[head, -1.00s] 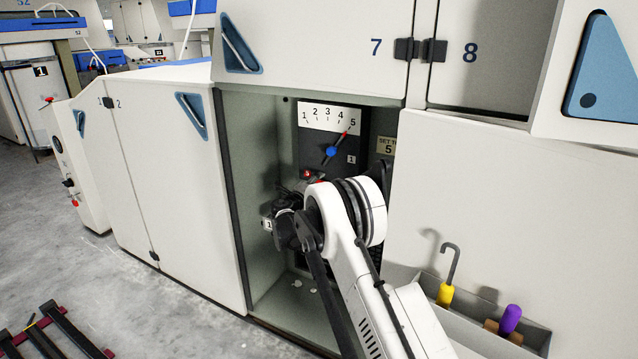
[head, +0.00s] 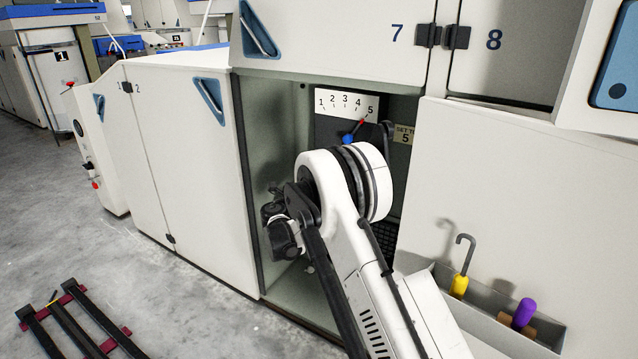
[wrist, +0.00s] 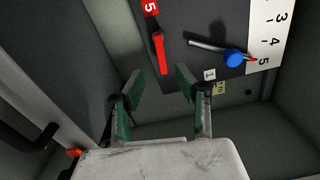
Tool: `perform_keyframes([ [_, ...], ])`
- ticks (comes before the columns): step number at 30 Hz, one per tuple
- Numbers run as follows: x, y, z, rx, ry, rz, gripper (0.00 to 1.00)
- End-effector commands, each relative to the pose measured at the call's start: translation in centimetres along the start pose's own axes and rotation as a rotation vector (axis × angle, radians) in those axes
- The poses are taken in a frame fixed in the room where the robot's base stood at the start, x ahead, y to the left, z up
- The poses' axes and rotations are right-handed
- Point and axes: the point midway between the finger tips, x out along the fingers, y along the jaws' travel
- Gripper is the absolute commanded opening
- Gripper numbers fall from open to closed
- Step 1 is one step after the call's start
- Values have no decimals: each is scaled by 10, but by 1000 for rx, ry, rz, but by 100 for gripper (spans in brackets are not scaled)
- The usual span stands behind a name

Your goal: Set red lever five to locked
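In the wrist view, a red lever (wrist: 159,52) lies on a dark panel beside a red label "5" (wrist: 151,8). My gripper (wrist: 160,84) is open, its two green-lined fingers apart, with the red lever just beyond and between the fingertips. No contact with it shows. The fingers look empty. In the head view my arm hides the red lever and the fingers. Which setting the lever stands at cannot be read.
A blue-hubbed dial lever (wrist: 234,58) points to 5 on a white scale (head: 346,103). The panel sits inside an open cabinet bay with a left side wall (head: 272,150). A tool trough (head: 490,315) hangs at right. A red tip (wrist: 74,153) shows at lower left of the wrist view.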

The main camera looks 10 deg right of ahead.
Motion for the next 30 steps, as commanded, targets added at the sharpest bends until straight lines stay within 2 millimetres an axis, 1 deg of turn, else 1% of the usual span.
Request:
perform_keyframes([
  [1, 0, 0, 0, 0, 0, 0, 32],
  [2, 0, 0, 0, 0, 0, 0, 29],
  [5, 0, 1, 0, 16, 0, -3, 16],
  [8, 1, 4, -2, 90, 1, -14, 2],
  [9, 2, 6, -3, 139, 1, -22, 0],
  [11, 3, 9, -4, 232, -1, -36, 0],
  [20, 6, 27, -16, 786, -40, -117, 0],
  [27, 6, 41, -26, 1221, -108, -167, 0],
  [30, 6, 45, -29, 1366, -139, -179, 0],
])
